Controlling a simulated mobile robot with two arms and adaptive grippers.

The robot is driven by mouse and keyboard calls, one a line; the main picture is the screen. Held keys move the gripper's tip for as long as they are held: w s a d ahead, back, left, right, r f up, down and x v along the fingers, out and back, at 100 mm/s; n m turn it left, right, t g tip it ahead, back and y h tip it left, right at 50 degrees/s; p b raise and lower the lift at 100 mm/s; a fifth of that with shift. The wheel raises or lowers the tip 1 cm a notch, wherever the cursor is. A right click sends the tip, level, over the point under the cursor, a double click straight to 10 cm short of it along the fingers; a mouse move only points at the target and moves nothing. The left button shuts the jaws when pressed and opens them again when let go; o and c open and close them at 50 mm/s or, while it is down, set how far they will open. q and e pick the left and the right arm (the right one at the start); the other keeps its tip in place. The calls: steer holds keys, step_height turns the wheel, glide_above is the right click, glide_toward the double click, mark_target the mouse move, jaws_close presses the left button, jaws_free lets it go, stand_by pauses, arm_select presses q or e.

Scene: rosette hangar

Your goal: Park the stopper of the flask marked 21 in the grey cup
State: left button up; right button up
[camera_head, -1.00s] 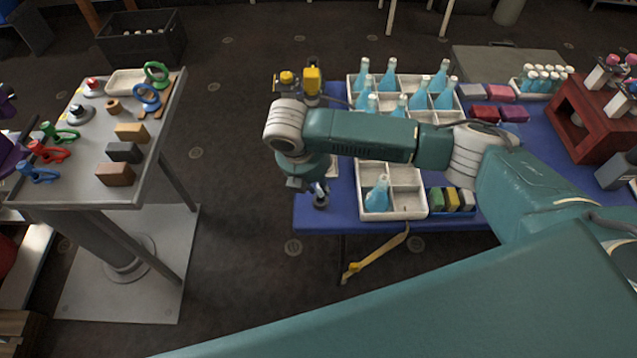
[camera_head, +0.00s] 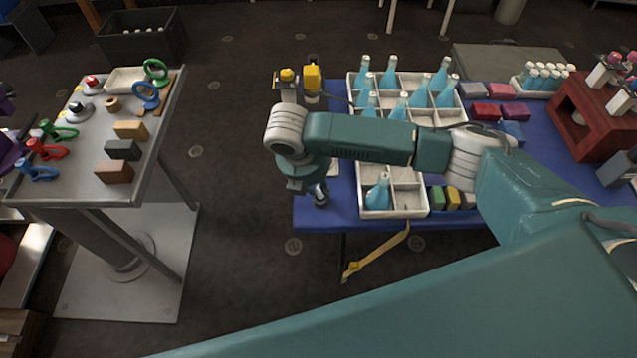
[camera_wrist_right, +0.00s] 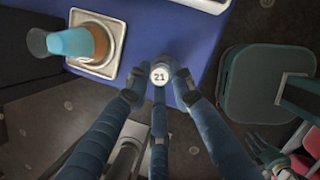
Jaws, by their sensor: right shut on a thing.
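My right gripper (camera_head: 320,194) hangs at the table's left front edge in the head view. In the right wrist view its fingers (camera_wrist_right: 160,82) are shut on a small pale stopper (camera_wrist_right: 160,74) marked 21. A flask with blue liquid (camera_wrist_right: 70,42) stands on a white square tray (camera_wrist_right: 116,28), beside the gripper and apart from it. No stopper shows on its neck, and no mark on it can be read. My arm hides this flask in the head view. I cannot make out the grey cup in either view. My left gripper is not in view.
On the blue table (camera_head: 550,150) a white divided crate (camera_head: 405,205) holds several blue flasks. Coloured blocks, a vial rack (camera_head: 543,82) and a red-brown stand (camera_head: 590,120) lie to the right. A grey side table (camera_head: 150,115) with rings and blocks stands left, across open floor.

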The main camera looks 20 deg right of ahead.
steer(key=shift+f, duration=0.15)
steer(key=shift+f, duration=0.8)
steer(key=shift+f, duration=0.15)
steer(key=shift+f, duration=0.25)
stand_by(0.4)
steer(key=o, duration=0.9)
steer(key=shift+o, duration=0.6)
